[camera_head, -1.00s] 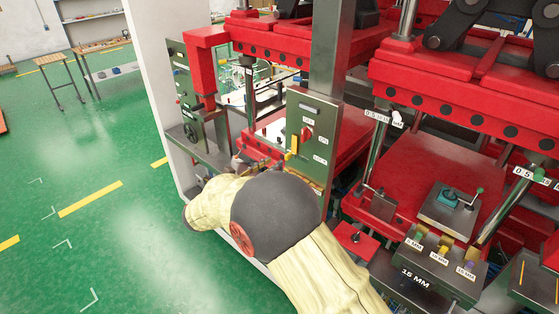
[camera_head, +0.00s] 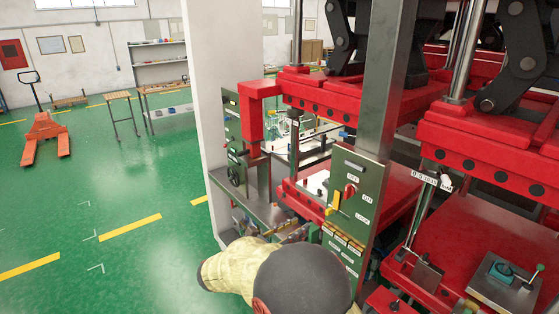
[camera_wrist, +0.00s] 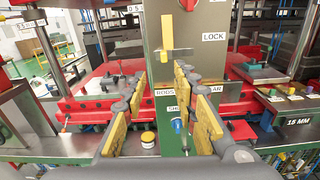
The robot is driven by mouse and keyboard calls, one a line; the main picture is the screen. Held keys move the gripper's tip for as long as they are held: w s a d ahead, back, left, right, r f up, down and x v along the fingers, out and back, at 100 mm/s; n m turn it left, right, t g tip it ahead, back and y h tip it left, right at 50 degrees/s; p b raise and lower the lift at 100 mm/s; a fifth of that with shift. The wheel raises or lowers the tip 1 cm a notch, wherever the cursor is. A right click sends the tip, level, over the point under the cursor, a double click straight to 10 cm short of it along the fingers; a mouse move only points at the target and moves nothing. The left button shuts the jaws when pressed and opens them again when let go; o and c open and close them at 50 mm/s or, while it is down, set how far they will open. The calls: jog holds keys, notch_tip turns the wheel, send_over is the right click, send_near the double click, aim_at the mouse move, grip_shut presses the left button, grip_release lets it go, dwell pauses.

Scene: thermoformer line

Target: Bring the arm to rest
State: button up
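My gripper (camera_wrist: 160,84) is open in the wrist view, its two yellow-padded fingers well apart with nothing held between them. It faces the green control panel (camera_wrist: 212,55), which carries a LOCK label and a yellow lever (camera_wrist: 166,32). I cannot tell the exact gap from the fingertips to the panel. In the head view my arm, in a cream sleeve with a dark grey joint, reaches in from the bottom edge and hides most of the gripper. The same panel (camera_head: 350,215), with a red switch (camera_head: 350,190), stands just beyond it.
Red press platens (camera_head: 480,135) and a steel post (camera_head: 388,80) stand close on the right. A white pillar (camera_head: 205,120) and a grey ledge (camera_head: 250,208) are near the arm's left. Green floor (camera_head: 110,215) is open at left.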

jog(key=s+d+f+m+g+y+b, duration=0.1)
jog(key=s+d+f+m+g+y, duration=0.25)
jog(key=s+f+m, duration=0.35)
jog(key=s+d+f+m+g+y+b, duration=0.1)
jog(key=s+d+f+m+g+y, duration=0.15)
jog(key=s+f+g, duration=0.55)
jog(key=s+r+m+t+y+b, duration=0.3)
jog(key=s+m+y+b, duration=0.7)
jog(key=s, duration=0.8)
jog(key=s+d+r+m+t+h+b, duration=0.1)
jog(key=s+d+r+m+t+b, duration=0.1)
jog(key=d+m, duration=0.3)
jog(key=shift+s+d+r+t, duration=0.25)
jog(key=shift+s+t, duration=0.25)
jog(key=shift+t, duration=0.25)
